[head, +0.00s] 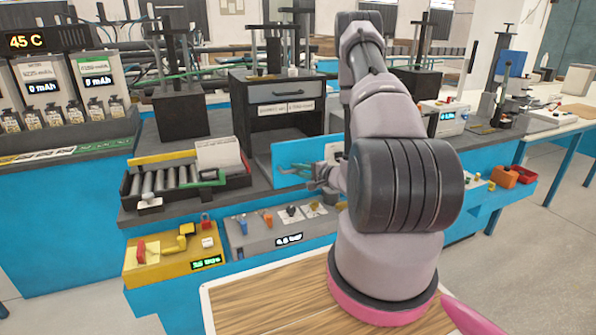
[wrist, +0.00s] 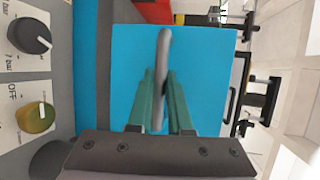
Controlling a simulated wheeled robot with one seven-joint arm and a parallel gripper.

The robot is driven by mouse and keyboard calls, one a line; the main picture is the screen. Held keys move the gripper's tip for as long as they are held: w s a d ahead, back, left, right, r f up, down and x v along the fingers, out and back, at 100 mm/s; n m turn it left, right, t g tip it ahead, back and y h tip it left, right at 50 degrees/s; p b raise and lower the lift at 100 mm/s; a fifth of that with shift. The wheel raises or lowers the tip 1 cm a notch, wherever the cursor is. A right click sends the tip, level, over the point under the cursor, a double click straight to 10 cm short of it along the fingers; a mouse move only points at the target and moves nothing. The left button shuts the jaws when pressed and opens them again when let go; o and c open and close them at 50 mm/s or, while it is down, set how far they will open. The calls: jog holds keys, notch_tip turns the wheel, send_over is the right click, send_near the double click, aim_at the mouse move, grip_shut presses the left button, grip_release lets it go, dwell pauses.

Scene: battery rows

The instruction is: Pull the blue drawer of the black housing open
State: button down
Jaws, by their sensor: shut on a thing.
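The black housing (head: 236,112) stands on the bench in the head view, with a grey drawer (head: 282,92) in its upper part. The blue drawer (head: 290,158) is at its lower opening. Its blue front appears to stand forward of the housing, with a dark gap behind it; how far it is out is hard to tell. In the wrist view the blue front (wrist: 205,70) fills the middle, with a grey bar handle (wrist: 163,50) on it. My gripper (wrist: 162,88) is shut on this handle with its green fingers. My arm hides the front's right part in the head view.
A tray of grey cylinders (head: 165,182) stands left of the housing. Below the drawer is a grey control panel (head: 262,238) with knobs, beside a yellow box (head: 150,262). The knobs are close to my gripper's left in the wrist view.

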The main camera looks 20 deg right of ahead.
jog(key=shift+s, duration=0.1)
jog(key=c, duration=0.8)
grip_release()
jog(key=shift+c, duration=0.2)
jog(key=v, duration=1)
jog(key=shift+s+d, duration=0.2)
jog(key=shift+s, duration=0.15)
